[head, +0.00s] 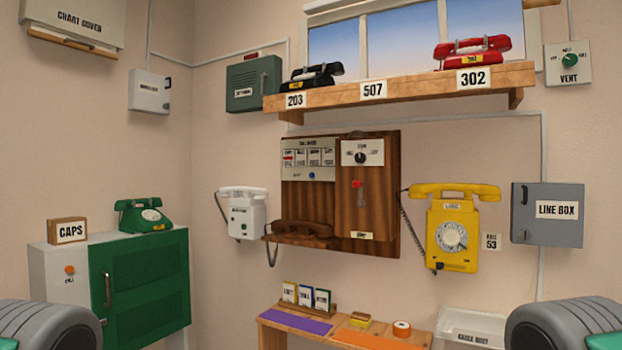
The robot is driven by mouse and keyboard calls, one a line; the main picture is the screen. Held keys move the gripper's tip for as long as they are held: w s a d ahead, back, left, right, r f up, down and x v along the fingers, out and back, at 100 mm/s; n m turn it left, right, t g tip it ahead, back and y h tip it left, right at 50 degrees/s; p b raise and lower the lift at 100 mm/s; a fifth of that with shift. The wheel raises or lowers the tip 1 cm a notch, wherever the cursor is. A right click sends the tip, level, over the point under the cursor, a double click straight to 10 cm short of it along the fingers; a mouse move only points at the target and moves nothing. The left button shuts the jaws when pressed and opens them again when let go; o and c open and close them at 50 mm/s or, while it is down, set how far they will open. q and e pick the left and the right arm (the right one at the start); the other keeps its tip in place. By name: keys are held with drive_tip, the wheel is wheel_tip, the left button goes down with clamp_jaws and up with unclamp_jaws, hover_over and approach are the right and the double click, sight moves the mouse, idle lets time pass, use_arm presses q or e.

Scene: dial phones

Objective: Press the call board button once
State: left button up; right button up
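The call board (308,159) is a pale panel at the upper left of a brown wooden wall board (378,215). It carries a row of small labelled windows, one with a red mark. A small blue button (312,175) sits below the windows. A brown handset (301,229) rests at the lower left of the wooden board. Nothing covers the panel or the button. Neither of my grippers is in view; only rounded grey parts of my body show in the two lower corners.
A white wall phone (243,213) and a yellow dial phone (452,230) flank the board. A wooden shelf (420,88) with black and red phones juts out above. A low wooden bench (345,325) stands below. A green cabinet (145,285) is at left.

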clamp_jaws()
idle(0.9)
